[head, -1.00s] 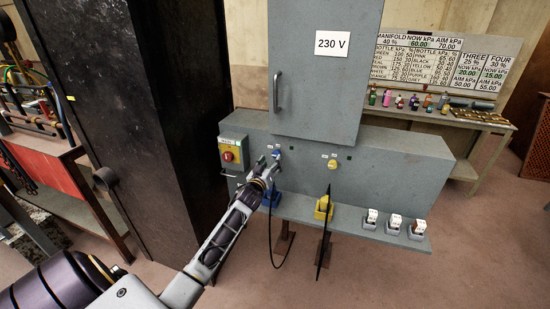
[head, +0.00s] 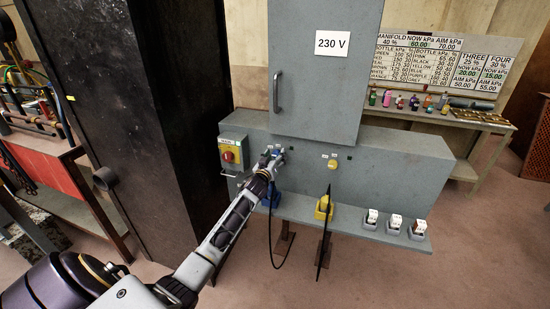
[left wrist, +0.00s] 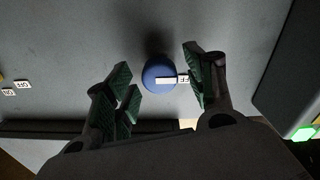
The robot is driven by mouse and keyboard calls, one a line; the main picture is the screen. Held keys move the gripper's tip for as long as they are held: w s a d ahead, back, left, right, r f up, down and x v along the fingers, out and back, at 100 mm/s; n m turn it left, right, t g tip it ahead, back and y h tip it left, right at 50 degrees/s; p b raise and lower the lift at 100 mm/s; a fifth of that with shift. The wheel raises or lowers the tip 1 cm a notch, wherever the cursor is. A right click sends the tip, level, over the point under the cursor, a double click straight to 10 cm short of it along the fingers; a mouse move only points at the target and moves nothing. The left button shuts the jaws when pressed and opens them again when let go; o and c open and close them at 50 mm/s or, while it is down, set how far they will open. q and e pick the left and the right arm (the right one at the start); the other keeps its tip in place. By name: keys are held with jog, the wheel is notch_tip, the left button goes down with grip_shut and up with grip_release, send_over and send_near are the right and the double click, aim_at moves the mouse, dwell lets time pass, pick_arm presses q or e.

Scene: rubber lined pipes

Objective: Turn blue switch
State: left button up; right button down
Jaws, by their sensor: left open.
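The blue switch (left wrist: 158,76) is a round knob with a white bar on the grey panel. In the left wrist view it lies between and just beyond the open fingers of my left gripper (left wrist: 160,88), closer to the right finger. A small white label, partly hidden, shows at its right. In the head view my left gripper (head: 270,160) is at the panel and mostly covers the switch. No contact between fingers and switch can be made out. My right gripper is not in view.
The grey cabinet (head: 320,95) with a 230 V sign stands above. A red knob on a yellow plate (head: 231,154) is left of my gripper, a yellow switch (head: 332,164) right. Blue and yellow plugs (head: 324,208) with hanging cables and several white-topped grey blocks (head: 394,221) are on the ledge below.

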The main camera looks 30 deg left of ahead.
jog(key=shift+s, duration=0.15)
pick_arm(q)
jog(key=shift+c, duration=1.4)
jog(key=c, duration=0.7)
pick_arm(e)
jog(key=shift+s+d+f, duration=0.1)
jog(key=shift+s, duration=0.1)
